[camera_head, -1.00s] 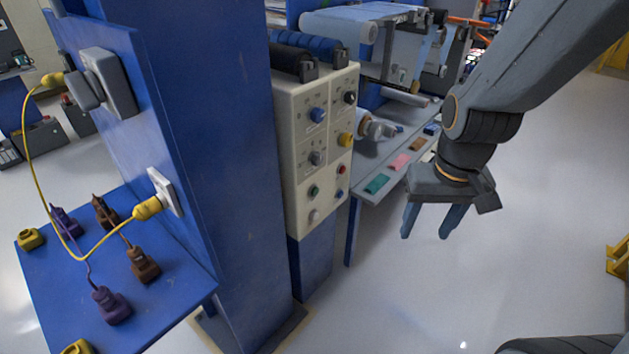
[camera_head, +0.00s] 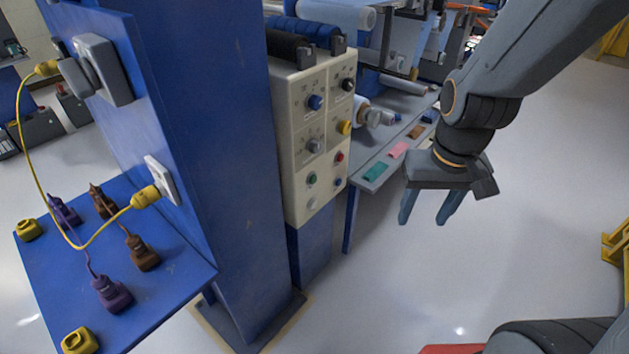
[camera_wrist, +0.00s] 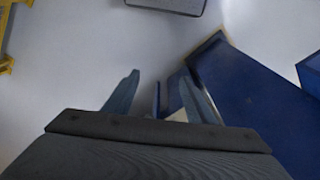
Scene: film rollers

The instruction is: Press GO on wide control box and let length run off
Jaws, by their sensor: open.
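The wide control box (camera_head: 294,160) is a cream panel on a blue post, left of centre in the head view. Its face carries blue, black, grey and yellow knobs. Lower down are a green button (camera_head: 311,180), a red button (camera_head: 339,157), a white button (camera_head: 311,204) and a small blue button (camera_head: 338,182). The labels are too small to read, so I cannot tell which is GO. My gripper (camera_head: 422,221) hangs open and empty to the right of the box, fingers pointing down, clear of it.
A film roll (camera_head: 335,15) and black and blue rollers sit above and behind the box. A grey shelf (camera_head: 364,187) with coloured swatches extends behind it. A blue panel with yellow-plugged cable (camera_head: 85,243) stands left. The floor right of the box is open.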

